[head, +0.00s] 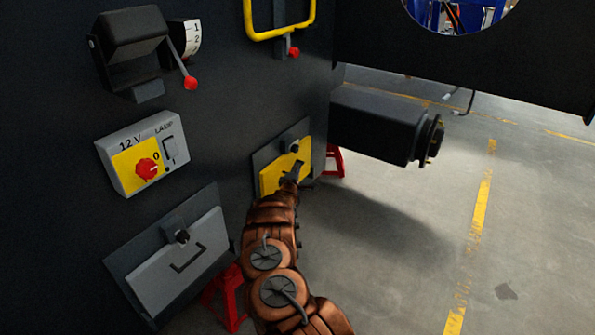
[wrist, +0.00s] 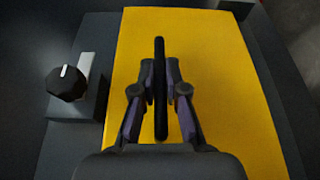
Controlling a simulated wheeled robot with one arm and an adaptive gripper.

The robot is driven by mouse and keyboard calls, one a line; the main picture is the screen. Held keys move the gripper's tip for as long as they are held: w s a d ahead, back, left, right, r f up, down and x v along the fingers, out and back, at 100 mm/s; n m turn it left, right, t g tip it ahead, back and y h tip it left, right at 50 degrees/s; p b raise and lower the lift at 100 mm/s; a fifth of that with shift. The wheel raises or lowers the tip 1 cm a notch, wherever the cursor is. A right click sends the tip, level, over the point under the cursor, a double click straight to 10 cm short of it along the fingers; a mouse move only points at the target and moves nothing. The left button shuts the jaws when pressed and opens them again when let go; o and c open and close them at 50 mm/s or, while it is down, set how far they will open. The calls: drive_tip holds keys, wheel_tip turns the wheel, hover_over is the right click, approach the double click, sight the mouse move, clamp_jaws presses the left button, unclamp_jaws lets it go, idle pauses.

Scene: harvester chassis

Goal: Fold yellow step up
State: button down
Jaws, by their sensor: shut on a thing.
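The yellow step (head: 270,180) is a yellow panel on a dark mounting plate, low on the chassis wall near its right corner. I cannot tell its exact tilt. It fills the middle of the wrist view (wrist: 225,100). A black bar handle (wrist: 160,50) stands on its face. My gripper (head: 293,172) is at the panel, and in the wrist view its two fingers (wrist: 160,80) are shut on the handle, one on each side. A black knob latch (head: 294,146) sits above the panel; it shows at the left in the wrist view (wrist: 68,84).
A grey panel (head: 190,272) with a handle is at lower left. A switch box (head: 142,155) and a red-knobbed lever (head: 190,82) are above it. A yellow bar (head: 275,33) is overhead. A dark cylinder housing (head: 375,125) juts out right. Open floor lies right.

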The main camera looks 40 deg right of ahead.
drive_tip(key=shift+w+r, duration=0.25)
drive_tip(key=shift+r, duration=0.1)
drive_tip(key=c, duration=1.6)
unclamp_jaws()
drive_tip(key=o, duration=0.3)
drive_tip(key=shift+f, duration=0.1)
drive_tip(key=shift+o, duration=0.5)
drive_tip(key=shift+f, duration=0.15)
drive_tip(key=shift+s, duration=0.1)
drive_tip(key=v, duration=1.2)
